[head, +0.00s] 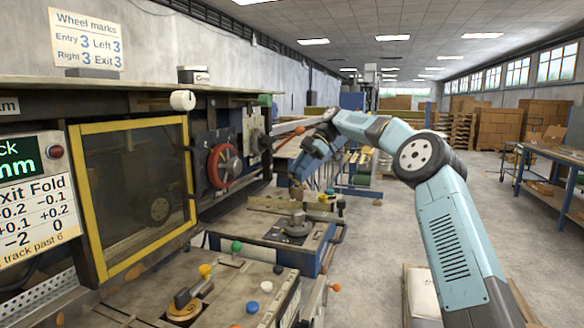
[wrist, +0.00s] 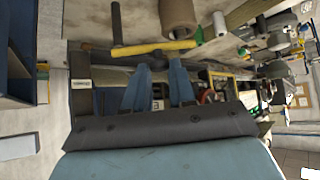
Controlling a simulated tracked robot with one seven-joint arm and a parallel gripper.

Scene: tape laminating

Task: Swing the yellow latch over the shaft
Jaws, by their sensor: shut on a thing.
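The yellow latch (wrist: 155,48) is a thin bar lying roughly level across the upper middle of the wrist view. My gripper (wrist: 161,64) reaches up to it with two blue fingers, and their tips meet the latch from below. The gripper is shut on the latch, with a gap visible between the fingers lower down. A dark rod (wrist: 117,22) stands at the latch's left end; I cannot tell if it is the shaft. A brown roll (wrist: 178,14) sits just above the latch's right part. In the head view, the latch is too small to make out for certain.
In the head view, a yellow-framed window (head: 135,122) and a red handwheel (head: 221,166) are on the machine at left. A blue-sided bench unit (head: 285,240) stands in the middle. A white roll (wrist: 219,23) is beside the brown one.

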